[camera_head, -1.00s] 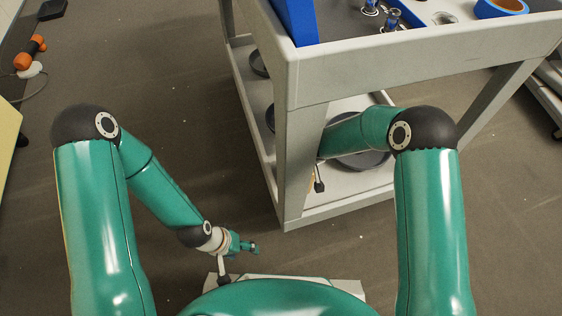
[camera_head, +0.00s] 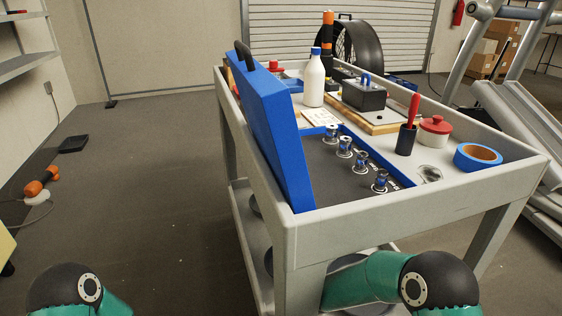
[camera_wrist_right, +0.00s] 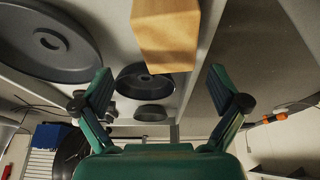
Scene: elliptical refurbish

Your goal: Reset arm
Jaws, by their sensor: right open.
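My right gripper (camera_wrist_right: 159,82) is open in the right wrist view, with one green finger on each side. A tan wooden block (camera_wrist_right: 168,36) shows at the top of that view, between and beyond the fingertips. I cannot tell how far it is from them. In the head view, my right elbow is at the bottom right and the forearm reaches left behind the cart's front leg, under its top. The right gripper is hidden there. My left elbow shows at the bottom left corner; the left gripper is out of frame.
The grey cart (camera_head: 420,212) holds an open blue case (camera_head: 272,130), a white bottle (camera_head: 314,82), blue tape (camera_head: 478,157) and a red-lidded pot (camera_head: 435,131). Dark round plates (camera_wrist_right: 45,42) are close by in the wrist view.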

